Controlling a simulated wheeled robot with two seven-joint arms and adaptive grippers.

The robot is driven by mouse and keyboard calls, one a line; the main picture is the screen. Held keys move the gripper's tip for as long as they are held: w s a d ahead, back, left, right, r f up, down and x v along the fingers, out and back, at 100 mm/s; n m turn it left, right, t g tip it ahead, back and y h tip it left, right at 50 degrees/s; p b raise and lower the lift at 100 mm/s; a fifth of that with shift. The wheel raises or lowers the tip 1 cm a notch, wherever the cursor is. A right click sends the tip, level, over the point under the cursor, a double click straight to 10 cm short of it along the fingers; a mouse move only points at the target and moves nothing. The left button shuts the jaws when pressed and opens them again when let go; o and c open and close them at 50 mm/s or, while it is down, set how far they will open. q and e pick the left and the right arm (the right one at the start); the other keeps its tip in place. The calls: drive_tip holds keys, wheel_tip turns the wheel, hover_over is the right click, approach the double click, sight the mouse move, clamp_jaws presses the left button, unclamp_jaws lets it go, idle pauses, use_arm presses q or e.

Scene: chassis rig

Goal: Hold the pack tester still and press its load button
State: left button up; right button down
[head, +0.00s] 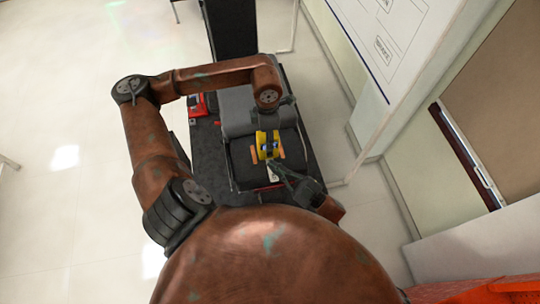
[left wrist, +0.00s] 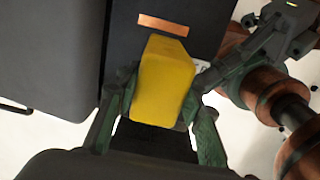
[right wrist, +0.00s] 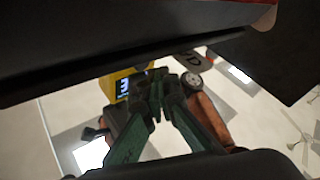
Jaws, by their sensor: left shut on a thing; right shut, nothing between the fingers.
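The pack tester (head: 267,146) is a yellow block above the dark pack on the chassis. My left gripper (left wrist: 163,98) is shut on it, one finger on each side, as the left wrist view shows. In the right wrist view the tester's yellow body and lit blue display (right wrist: 122,87) show behind my right gripper (right wrist: 158,88). The right gripper is shut and empty, its fingertips close to the tester's display side; I cannot tell if they touch it. In the head view the right gripper (head: 277,166) is just below the tester. I cannot make out the load button.
Copper bars (head: 282,153) lie on the dark surface beside the tester; one shows in the left wrist view (left wrist: 163,25). A red item (head: 197,106) is at the rig's left. A whiteboard (head: 400,35) stands to the right. Pale floor (head: 60,90) is open at left.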

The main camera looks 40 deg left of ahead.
drive_tip(key=shift+w+a, duration=0.1)
idle(0.7)
drive_tip(key=shift+w+a, duration=0.2)
drive_tip(key=shift+a, duration=0.05)
drive_tip(key=shift+w+a, duration=0.35)
drive_tip(key=shift+a, duration=0.05)
idle(1.0)
drive_tip(key=shift+s+d, duration=0.1)
idle(0.3)
drive_tip(key=shift+s+d, duration=0.55)
drive_tip(key=shift+d, duration=0.1)
drive_tip(key=shift+s+d, duration=0.8)
drive_tip(key=shift+d, duration=0.2)
drive_tip(key=shift+s+d, duration=0.8)
drive_tip(key=shift+d, duration=0.15)
use_arm(q)
drive_tip(key=o, duration=1.4)
